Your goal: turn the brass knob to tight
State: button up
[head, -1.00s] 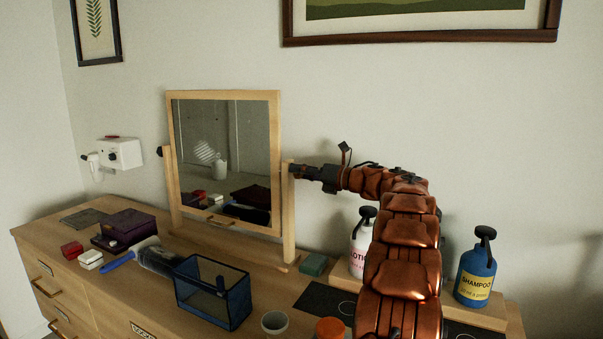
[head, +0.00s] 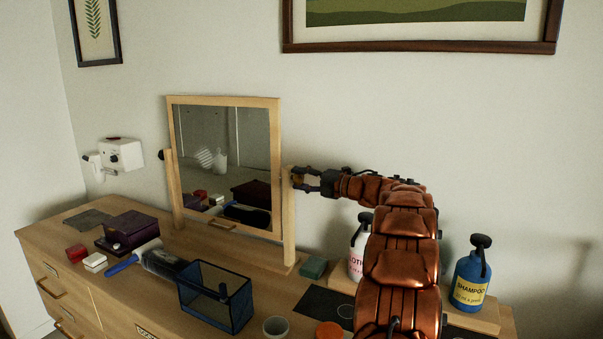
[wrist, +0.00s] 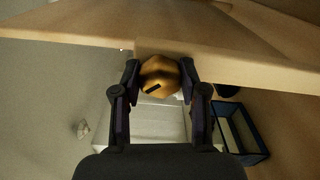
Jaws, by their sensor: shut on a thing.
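The brass knob (wrist: 158,77) is a faceted golden knob with a dark mark on its face, at the side post of the mirror's wooden stand. In the head view the knob (head: 297,179) is small and partly covered by the fingers. My gripper (wrist: 160,72) is shut on it, one finger on each side. In the head view my gripper (head: 299,178) reaches in from the right at the top of the right post. The tilting mirror (head: 222,160) stands upright in its frame. I cannot tell how tight the knob is.
The bottles are close to my arm. The wall behind is clear around the gripper.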

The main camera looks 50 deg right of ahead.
jog(key=m+p, duration=0.3)
jog(key=m, duration=0.1)
jog(key=shift+r+p, duration=0.15)
jog(key=shift+p, duration=0.2)
jog(key=shift+m+p, duration=1.2)
jog(key=shift+m, duration=0.4)
jog(key=shift+f, duration=0.2)
jog(key=o, duration=1.1)
jog(key=shift+o, duration=0.2)
jog(key=v, duration=1.2)
